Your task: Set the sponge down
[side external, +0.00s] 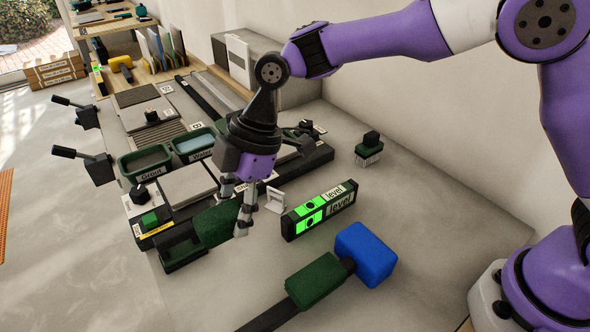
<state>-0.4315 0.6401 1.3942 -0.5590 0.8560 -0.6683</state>
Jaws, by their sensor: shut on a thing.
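My gripper (237,208) points down near the front of the work board and is shut on the dark green sponge (213,226). The sponge is at or just above the right end of a small dark green open holder (182,256). I cannot tell whether the sponge touches the holder or the surface below. The fingers hide part of the sponge.
A green level (320,211) stands to the right, with a blue-headed mallet (364,254) in front. Grout (146,161) and water (194,145) trays and a grey tile (187,184) lie behind. A brush (369,149) is at the back right.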

